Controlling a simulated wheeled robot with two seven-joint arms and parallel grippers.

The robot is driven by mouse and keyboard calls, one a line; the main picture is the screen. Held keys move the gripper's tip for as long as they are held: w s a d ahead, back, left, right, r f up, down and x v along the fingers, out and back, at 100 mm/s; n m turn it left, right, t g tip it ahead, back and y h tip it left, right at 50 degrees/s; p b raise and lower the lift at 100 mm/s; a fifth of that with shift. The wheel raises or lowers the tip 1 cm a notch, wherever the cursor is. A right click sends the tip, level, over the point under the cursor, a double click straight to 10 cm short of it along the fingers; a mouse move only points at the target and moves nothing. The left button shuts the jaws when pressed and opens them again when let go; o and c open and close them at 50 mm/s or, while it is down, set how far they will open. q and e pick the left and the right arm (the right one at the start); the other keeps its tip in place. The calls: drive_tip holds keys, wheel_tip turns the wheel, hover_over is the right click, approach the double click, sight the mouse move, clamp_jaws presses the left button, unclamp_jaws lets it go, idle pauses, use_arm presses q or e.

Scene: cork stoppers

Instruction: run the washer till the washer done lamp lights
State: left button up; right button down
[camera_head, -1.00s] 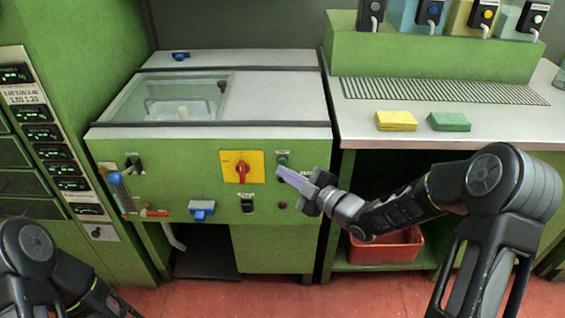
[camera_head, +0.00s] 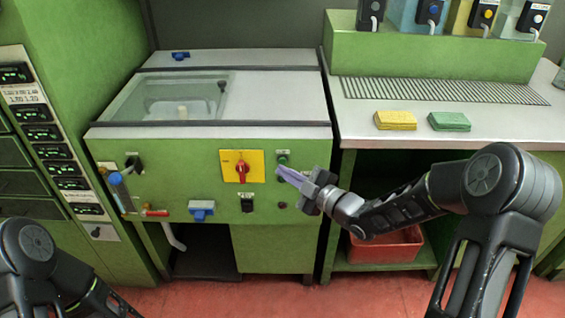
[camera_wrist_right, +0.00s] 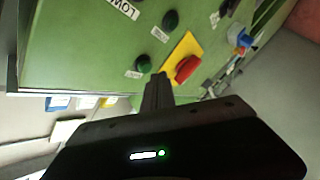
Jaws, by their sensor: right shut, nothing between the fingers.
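The washer (camera_head: 265,140) is a green cabinet with a steel top and a glass window (camera_head: 150,105). Its front has a red rotary switch (camera_head: 241,168) on a yellow plate and a green button (camera_head: 282,159) to its right. A small dark round fitting (camera_head: 282,205) sits lower; no lit lamp is distinguishable. My right gripper (camera_head: 281,171) is shut and empty, its tips just below the green button. In the right wrist view the tips (camera_wrist_right: 157,78) are close to a green button (camera_wrist_right: 143,64); contact is unclear. My left gripper is out of view.
A blue valve handle (camera_head: 201,210) and a black switch (camera_head: 247,203) stick out from the washer front. Yellow (camera_head: 396,120) and green (camera_head: 449,121) sponges lie on the right counter. A red bin (camera_head: 385,248) stands underneath.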

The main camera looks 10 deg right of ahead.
drive_tip(key=shift+w, duration=0.35)
drive_tip(key=shift+w+d+b, duration=0.2)
drive_tip(key=shift+w+b, duration=0.2)
drive_tip(key=shift+b, duration=0.1)
idle(0.6)
drive_tip(key=shift+s, duration=0.1)
drive_tip(key=shift+s+a+b, duration=0.2)
drive_tip(key=shift+s+b, duration=0.1)
drive_tip(key=shift+s, duration=0.4)
drive_tip(key=shift+s, duration=0.1)
drive_tip(key=s, duration=0.2)
drive_tip(key=s+a+b, duration=0.1)
drive_tip(key=s, duration=0.1)
drive_tip(key=shift+s+a, duration=0.15)
drive_tip(key=shift+s, duration=0.2)
idle(0.8)
